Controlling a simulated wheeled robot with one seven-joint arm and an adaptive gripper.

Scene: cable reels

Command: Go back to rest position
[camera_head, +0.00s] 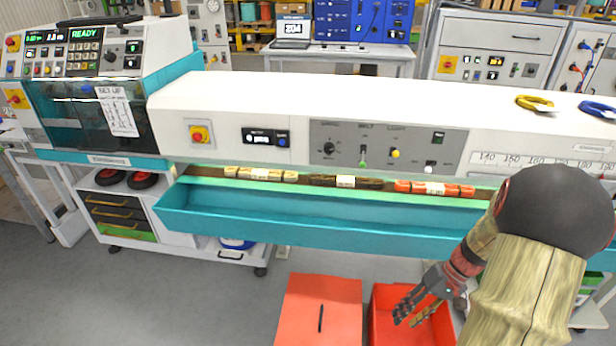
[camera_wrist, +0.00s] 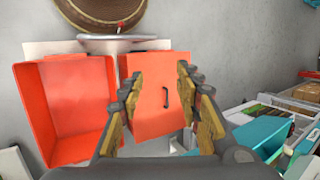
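My gripper (camera_head: 418,308) hangs at the lower right of the head view, in front of the teal trough and over the red boxes. In the wrist view my gripper (camera_wrist: 160,112) has its two yellow-padded fingers spread wide apart, with nothing held between them. The arm's wooden-looking link and dark round joint cover part of the machine's right end and trough. Below the fingers, the wrist view shows a red box with a black handle (camera_wrist: 150,118) and, beside it, an open red bin (camera_wrist: 38,84) that looks empty.
A long white machine (camera_head: 260,105) carries a teal trough (camera_head: 290,222). Yellow (camera_head: 240,172), brown (camera_head: 372,183) and red (camera_head: 463,191) cable bundles lie along its back. The lidded red box (camera_head: 340,300) and open bin (camera_head: 377,325) stand on the floor. Floor left of them is clear.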

